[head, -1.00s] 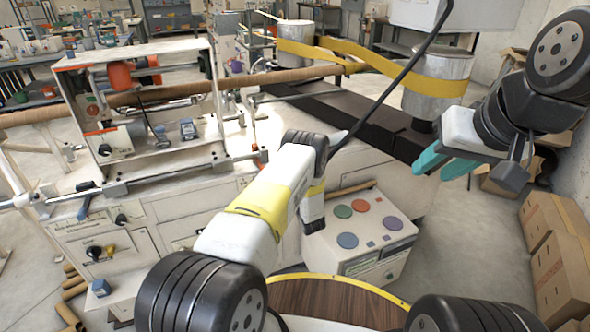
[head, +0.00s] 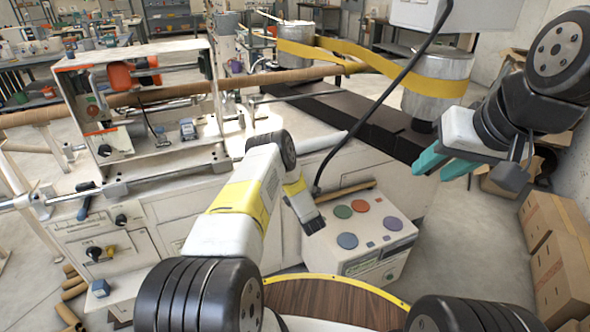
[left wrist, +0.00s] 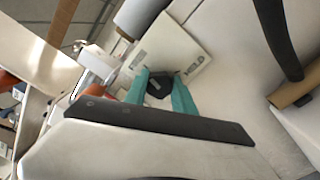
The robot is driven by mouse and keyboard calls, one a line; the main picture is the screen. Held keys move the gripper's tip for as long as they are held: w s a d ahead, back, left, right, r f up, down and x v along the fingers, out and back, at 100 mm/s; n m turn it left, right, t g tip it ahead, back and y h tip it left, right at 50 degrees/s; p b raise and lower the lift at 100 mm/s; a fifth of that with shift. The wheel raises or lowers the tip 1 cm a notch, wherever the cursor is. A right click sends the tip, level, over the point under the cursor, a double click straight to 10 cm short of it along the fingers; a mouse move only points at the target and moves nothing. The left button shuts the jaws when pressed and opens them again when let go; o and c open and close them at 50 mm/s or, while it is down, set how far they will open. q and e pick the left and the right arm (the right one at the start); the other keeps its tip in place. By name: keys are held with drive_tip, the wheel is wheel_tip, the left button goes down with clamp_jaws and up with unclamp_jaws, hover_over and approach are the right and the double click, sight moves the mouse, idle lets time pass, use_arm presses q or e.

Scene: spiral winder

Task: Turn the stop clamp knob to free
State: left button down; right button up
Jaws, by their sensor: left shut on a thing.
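In the head view my left gripper is hidden behind my own arm, and I cannot make out this knob there. My right gripper (head: 436,168) is open and empty, held in the air at the right, away from the machine.
The winder's white cabinet (head: 150,213) carries other black knobs (head: 94,253) at the left. A long brown tube (head: 190,90) crosses above it. A control box (head: 352,226) with coloured round buttons stands centre right. Cardboard boxes (head: 556,255) line the right side.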

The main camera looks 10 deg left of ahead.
use_arm(q)
drive_tip(key=shift+n, duration=0.8)
drive_tip(key=c, duration=1)
unclamp_jaws()
drive_tip(key=shift+c, duration=0.2)
drive_tip(key=v, duration=0.8)
drive_tip(key=shift+w, duration=0.1)
